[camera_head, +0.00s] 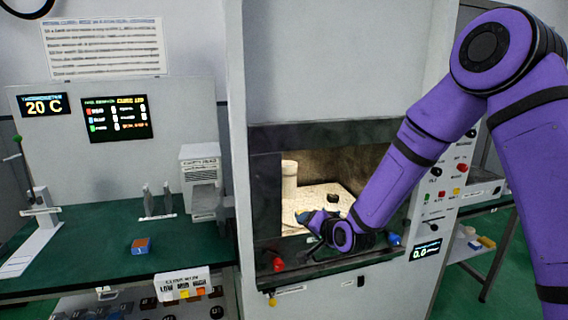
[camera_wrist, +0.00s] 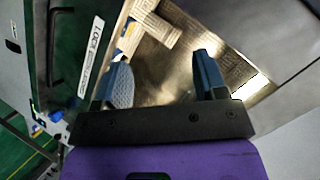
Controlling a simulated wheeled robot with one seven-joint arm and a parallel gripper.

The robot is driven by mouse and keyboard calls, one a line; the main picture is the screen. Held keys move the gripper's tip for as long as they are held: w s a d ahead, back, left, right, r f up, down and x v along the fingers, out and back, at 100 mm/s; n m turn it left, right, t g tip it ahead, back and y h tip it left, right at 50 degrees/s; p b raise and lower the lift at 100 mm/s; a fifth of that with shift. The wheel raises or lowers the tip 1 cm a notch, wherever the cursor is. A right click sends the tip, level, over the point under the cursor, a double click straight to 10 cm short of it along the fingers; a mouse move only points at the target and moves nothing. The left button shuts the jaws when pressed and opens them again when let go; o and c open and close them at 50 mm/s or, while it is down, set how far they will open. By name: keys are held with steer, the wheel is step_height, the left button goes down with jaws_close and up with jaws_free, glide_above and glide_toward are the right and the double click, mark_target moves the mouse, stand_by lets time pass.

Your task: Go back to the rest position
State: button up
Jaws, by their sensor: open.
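My purple arm reaches from the right into the opening of the microwave generator (camera_head: 265,190). My gripper (camera_head: 310,222) is at the front of the lit chamber, near its lower edge. In the wrist view my gripper (camera_wrist: 163,82) shows two blue fingers spread wide, with nothing between them. Inside the chamber, a pale cylinder (camera_head: 289,182) stands at the left on a light plate (camera_head: 318,197). A small dark piece (camera_head: 333,198) lies on the plate. My wrist hides part of the chamber's right side.
A red knob (camera_head: 278,265) and a blue knob (camera_head: 393,239) stick out at the opening's lower edge. A control panel (camera_head: 440,190) is right of the opening, close to my arm.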

steer(key=s+d+r+n+g+h, duration=0.2)
steer(key=s+d+r, duration=0.5)
steer(key=r, duration=0.2)
steer(key=s+d+r+n+g+h, duration=0.1)
steer(key=s+d+r+n+h, duration=0.15)
steer(key=s+d+r, duration=0.6)
steer(key=s+d+r+g, duration=0.1)
steer(key=s+d+r, duration=0.1)
steer(key=s, duration=0.5)
steer(key=s+d+r+g+h, duration=0.1)
steer(key=s+d+r, duration=0.1)
steer(key=s, duration=0.6)
steer(key=s+d+r+g, duration=0.1)
steer(key=s+d+r, duration=0.2)
steer(key=s, duration=0.4)
steer(key=shift+s+h, duration=0.35)
steer(key=shift+s, duration=0.05)
steer(key=shift+w+r+n, duration=0.1)
steer(key=shift+n, duration=0.15)
